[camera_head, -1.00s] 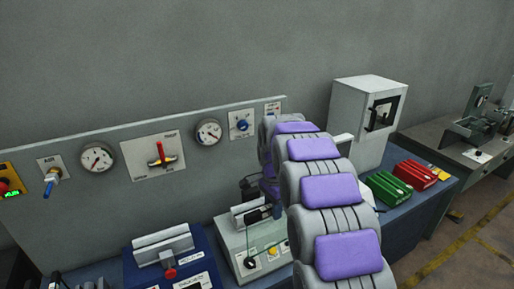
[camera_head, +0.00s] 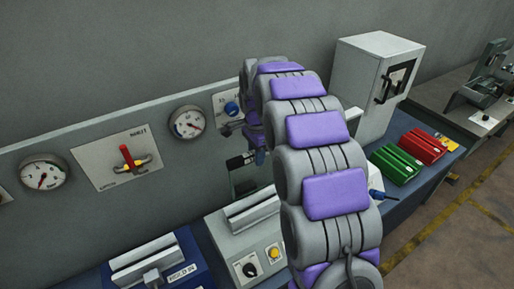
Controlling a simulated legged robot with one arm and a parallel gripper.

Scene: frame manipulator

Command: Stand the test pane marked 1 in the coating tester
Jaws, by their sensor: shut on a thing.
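My grey and purple arm arches over the bench, and its end, my gripper (camera_head: 243,160), hangs down beyond the arm near the back panel. It is partly hidden by the arm and is shut on a see-through pane (camera_head: 243,181), which hangs below it. No mark on the pane can be read. Below and in front of the pane is a light grey unit (camera_head: 228,238) with a slotted block on top, a black knob and a yellow button. It may be the coating tester; its name is not legible. The pane appears above and behind this unit, apart from its slot.
A blue unit (camera_head: 188,247) with a grey slotted top stands left of the grey unit. The back panel (camera_head: 80,135) carries gauges and a red lever. A white cabinet (camera_head: 361,75), a green block (camera_head: 397,164) and a red block (camera_head: 423,146) are to the right.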

